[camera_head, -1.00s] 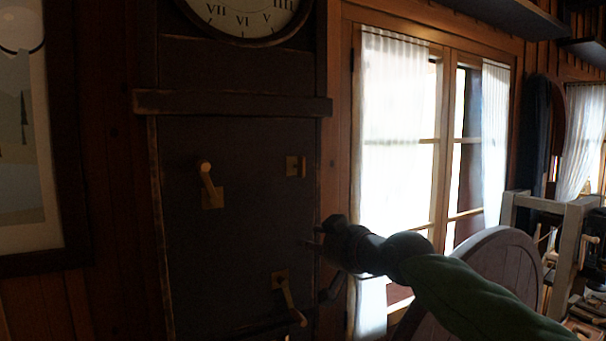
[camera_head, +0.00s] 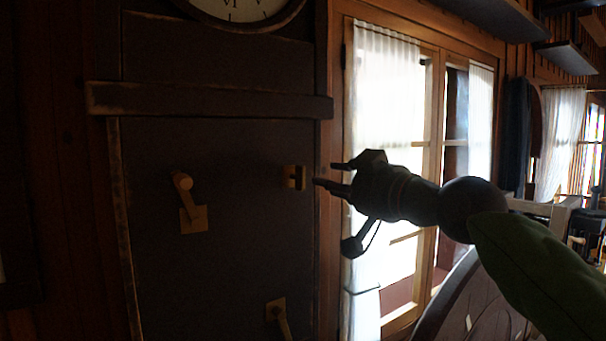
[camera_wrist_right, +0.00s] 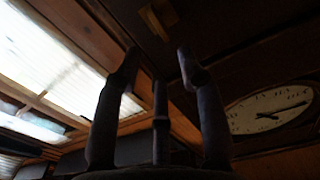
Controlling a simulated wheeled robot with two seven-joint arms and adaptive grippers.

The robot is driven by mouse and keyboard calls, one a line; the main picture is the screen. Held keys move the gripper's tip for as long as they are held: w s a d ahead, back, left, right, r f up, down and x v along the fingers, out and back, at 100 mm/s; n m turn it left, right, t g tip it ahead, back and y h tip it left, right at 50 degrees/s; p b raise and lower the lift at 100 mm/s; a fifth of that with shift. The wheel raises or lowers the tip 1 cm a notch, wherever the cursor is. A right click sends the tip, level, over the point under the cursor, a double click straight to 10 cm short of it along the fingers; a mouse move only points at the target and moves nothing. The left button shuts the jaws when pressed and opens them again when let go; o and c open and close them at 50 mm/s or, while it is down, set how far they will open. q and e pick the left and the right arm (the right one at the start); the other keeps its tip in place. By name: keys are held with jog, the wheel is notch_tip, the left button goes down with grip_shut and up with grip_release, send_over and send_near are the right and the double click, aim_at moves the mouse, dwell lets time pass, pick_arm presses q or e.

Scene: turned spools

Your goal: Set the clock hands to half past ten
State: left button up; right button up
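The tall dark clock case fills the left of the head view, with its white face (camera_head: 240,8) cut off at the top edge. The face shows in the wrist view (camera_wrist_right: 265,108) with dark hands, too small and tilted to read. An upper brass crank (camera_head: 188,205), a small brass bracket (camera_head: 295,177) and a lower brass crank (camera_head: 278,312) sit on the case front. My right gripper (camera_head: 327,173) is open and empty, just right of the bracket in the picture; its fingers (camera_wrist_right: 158,58) are spread in the wrist view. My left gripper is not in view.
A bright curtained window (camera_head: 390,100) is behind my right arm. A round wooden wheel or tabletop (camera_head: 470,300) stands below the arm. A ledge (camera_head: 210,101) crosses the case above the cranks. Wooden furniture stands at the far right.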

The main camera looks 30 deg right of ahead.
aim_at(297, 178)
jog(key=w, duration=0.3)
jog(key=w+p, duration=0.1)
jog(key=w, duration=0.2)
jog(key=w+p, duration=0.1)
jog(key=w, duration=0.2)
jog(key=shift+w+a+f, duration=0.1)
jog(key=shift+w+a, duration=0.1)
jog(key=shift+a, duration=0.2)
jog(key=shift+s, duration=0.1)
grip_shut()
